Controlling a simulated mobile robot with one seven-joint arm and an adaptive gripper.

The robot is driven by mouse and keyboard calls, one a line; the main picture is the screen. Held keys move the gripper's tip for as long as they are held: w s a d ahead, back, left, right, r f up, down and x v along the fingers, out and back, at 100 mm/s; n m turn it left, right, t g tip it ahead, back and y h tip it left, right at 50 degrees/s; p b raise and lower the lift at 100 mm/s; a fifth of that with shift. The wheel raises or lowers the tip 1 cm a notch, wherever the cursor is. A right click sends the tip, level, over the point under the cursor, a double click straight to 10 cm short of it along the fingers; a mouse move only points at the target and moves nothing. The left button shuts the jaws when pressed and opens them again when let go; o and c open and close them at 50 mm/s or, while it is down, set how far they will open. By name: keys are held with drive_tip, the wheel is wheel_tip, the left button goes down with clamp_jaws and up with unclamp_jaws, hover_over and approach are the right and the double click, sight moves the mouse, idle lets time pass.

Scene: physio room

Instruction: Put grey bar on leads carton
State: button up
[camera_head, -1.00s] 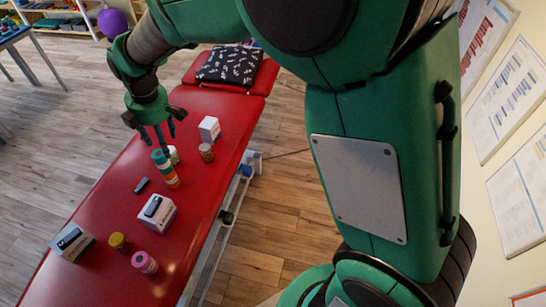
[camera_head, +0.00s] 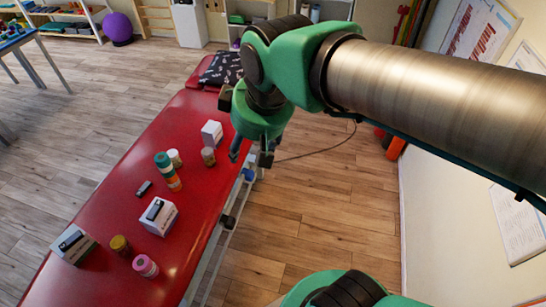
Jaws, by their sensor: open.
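A small dark grey bar (camera_head: 144,187) lies alone on the red couch, left of a stack of coloured rolls. A white carton (camera_head: 158,223) nearer the camera has a dark bar (camera_head: 154,209) on its top. Another white-and-grey carton (camera_head: 78,252) at the front left carries a dark bar (camera_head: 70,240) too. A plain white carton (camera_head: 212,130) stands farther back. I cannot read which is the leads carton. My gripper (camera_head: 251,158) is open and empty, pointing down near the couch's right edge, right of the plain carton and apart from everything.
The stack of teal, white and orange rolls (camera_head: 166,170), a cream-lidded jar (camera_head: 175,158), a brownish jar (camera_head: 208,156), a mustard jar (camera_head: 120,245) and a pink roll (camera_head: 145,266) stand on the red couch (camera_head: 120,205). A black patterned cushion (camera_head: 222,70) lies at its far end.

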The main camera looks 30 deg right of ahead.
drive_tip(key=s+d+m, duration=0.2)
drive_tip(key=s+m, duration=0.2)
drive_tip(key=s, duration=0.3)
drive_tip(key=shift+s+d+f+t, duration=0.25)
drive_tip(key=shift+d+f+t, duration=0.05)
drive_tip(key=shift+f+t, duration=0.1)
drive_tip(key=shift+f+b, duration=0.55)
